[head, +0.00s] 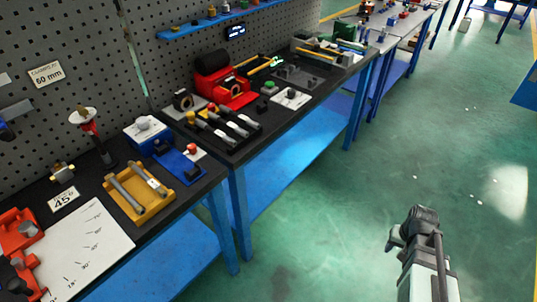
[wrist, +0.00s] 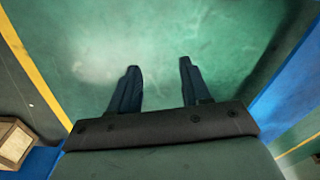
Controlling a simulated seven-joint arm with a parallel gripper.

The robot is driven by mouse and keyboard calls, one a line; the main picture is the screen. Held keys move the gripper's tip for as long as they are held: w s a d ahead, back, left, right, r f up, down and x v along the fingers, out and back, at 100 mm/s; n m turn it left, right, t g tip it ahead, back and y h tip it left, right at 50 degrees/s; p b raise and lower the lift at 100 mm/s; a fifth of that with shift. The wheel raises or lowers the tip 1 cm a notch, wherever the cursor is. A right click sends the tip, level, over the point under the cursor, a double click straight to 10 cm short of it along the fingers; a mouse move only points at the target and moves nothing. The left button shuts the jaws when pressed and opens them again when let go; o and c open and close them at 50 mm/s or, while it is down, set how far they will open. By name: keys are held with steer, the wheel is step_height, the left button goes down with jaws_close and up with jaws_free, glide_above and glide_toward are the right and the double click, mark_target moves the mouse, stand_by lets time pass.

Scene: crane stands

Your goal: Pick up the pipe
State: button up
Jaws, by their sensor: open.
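A yellow tray (head: 154,208) sits on the dark bench top at the left in the head view. A grey pipe-like cylinder (head: 126,193) lies along its left side, and a second grey piece (head: 149,181) with a pale part lies on its right side. I cannot tell for sure which one is the pipe. My gripper (wrist: 159,66) is open and empty in the wrist view, its two fingers apart over green floor. In the head view my arm is at the lower right, over the floor and well away from the tray. No pipe shows in the wrist view.
A white angle sheet (head: 85,250) and red fixtures (head: 18,232) lie left of the tray. A blue fixture (head: 180,165) and a black rack of tools (head: 225,125) stand to its right. A pegboard (head: 60,110) rises behind. The green floor (head: 320,215) is clear.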

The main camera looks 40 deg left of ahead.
steer(key=a+r+n, duration=0.1)
steer(key=a+r, duration=0.2)
steer(key=a, duration=0.4)
steer(key=a+r+n+y, duration=0.1)
steer(key=a+r+n, duration=0.15)
steer(key=a, duration=0.45)
steer(key=a+r+n, duration=0.1)
steer(key=a+r, duration=0.3)
steer(key=a, duration=0.3)
steer(key=s+a+r+n, duration=0.1)
steer(key=s+a+r, duration=0.2)
steer(key=a, duration=0.4)
steer(key=s+a+r+n+y, duration=0.1)
steer(key=s+a+r, duration=0.2)
steer(key=a, duration=0.3)
steer(key=s+a+r+n, duration=0.2)
steer(key=s+a+r, duration=0.1)
steer(key=a, duration=0.4)
steer(key=n+y, duration=0.2)
steer(key=n, duration=0.4)
glide_toward(146, 177)
steer(key=shift+w+a+f+g, duration=0.15)
steer(key=shift+w+a+f, duration=0.05)
steer(key=shift+f, duration=0.3)
steer(key=shift+w+a+f+g, duration=0.15)
steer(key=shift+a+f, duration=0.1)
steer(key=shift+f, duration=0.25)
steer(key=shift+x, duration=3.05)
steer(key=shift+s+d, duration=0.1)
steer(key=shift+d, duration=0.05)
